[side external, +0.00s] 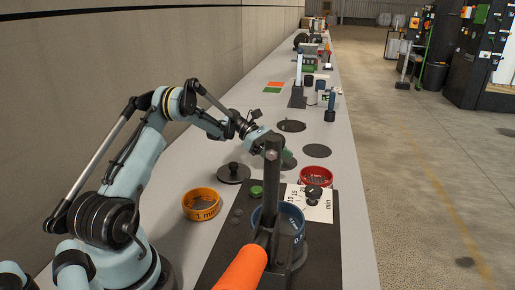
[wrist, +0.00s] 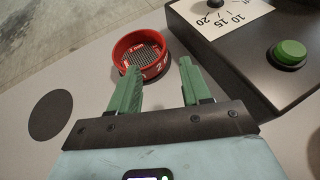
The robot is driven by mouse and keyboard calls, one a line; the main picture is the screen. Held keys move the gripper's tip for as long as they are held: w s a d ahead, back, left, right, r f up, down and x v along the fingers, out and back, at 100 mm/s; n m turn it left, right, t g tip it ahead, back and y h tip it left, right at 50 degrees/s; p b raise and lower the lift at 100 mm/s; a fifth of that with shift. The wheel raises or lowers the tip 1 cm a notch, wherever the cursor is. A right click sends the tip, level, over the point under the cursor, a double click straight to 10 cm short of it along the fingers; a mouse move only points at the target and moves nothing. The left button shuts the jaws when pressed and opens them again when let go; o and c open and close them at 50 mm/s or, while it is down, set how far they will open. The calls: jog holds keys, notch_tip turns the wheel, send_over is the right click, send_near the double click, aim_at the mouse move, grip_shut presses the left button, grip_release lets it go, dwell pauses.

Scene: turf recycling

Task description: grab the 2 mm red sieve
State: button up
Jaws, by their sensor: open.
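The 2 mm red sieve (wrist: 155,70) is a round red ring with a mesh floor. It sits on the grey bench just ahead of my gripper in the wrist view. It also shows in the side view (side external: 316,178), right of the middle, beyond the shaker's timer plate. My gripper (wrist: 160,75) has two green fingers, spread apart, with nothing held between them. The fingertips point at the near side of the sieve; I cannot tell whether they touch it. In the side view my gripper (side external: 285,157) is partly hidden behind a dark post.
An orange 1 mm sieve (side external: 201,205) stands on the bench at left. A blue sieve (side external: 291,222) sits on the dark shaker base (side external: 225,255), which has a green button (wrist: 289,53). The base's edge is close right of the red sieve. A dark disc (wrist: 51,116) lies left.

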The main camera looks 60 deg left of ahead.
aim_at(316, 180)
jog(key=x, duration=1.2)
jog(key=shift+f, duration=0.15)
jog(key=shift+c, duration=0.5)
grip_shut()
